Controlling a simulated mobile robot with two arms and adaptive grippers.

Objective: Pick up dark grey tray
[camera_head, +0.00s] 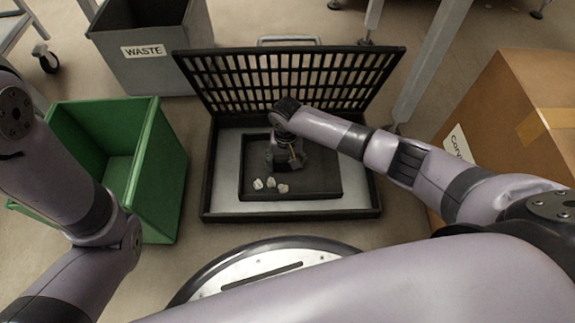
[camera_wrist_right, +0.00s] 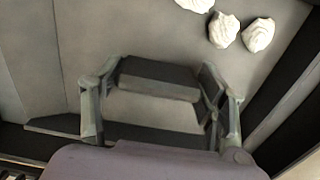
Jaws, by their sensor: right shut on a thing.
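The dark grey tray (camera_head: 318,180) lies inside the open black case, with three crumpled white pieces (camera_head: 271,184) on its floor near the front left. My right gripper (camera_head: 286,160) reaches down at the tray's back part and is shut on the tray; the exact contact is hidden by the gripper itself. In the right wrist view my right gripper (camera_wrist_right: 160,88) spans the tray's edge, and the tray floor (camera_wrist_right: 130,35) and white pieces (camera_wrist_right: 223,30) show beyond it. My left arm is at the left, but its gripper is out of view.
The black case (camera_head: 290,214) has a pale inside and a raised grid lid (camera_head: 290,75) behind the tray. A green bin (camera_head: 150,165) stands close on the left, a grey WASTE bin (camera_head: 150,65) behind it. A cardboard box (camera_head: 500,110) and table legs (camera_head: 430,65) are at right.

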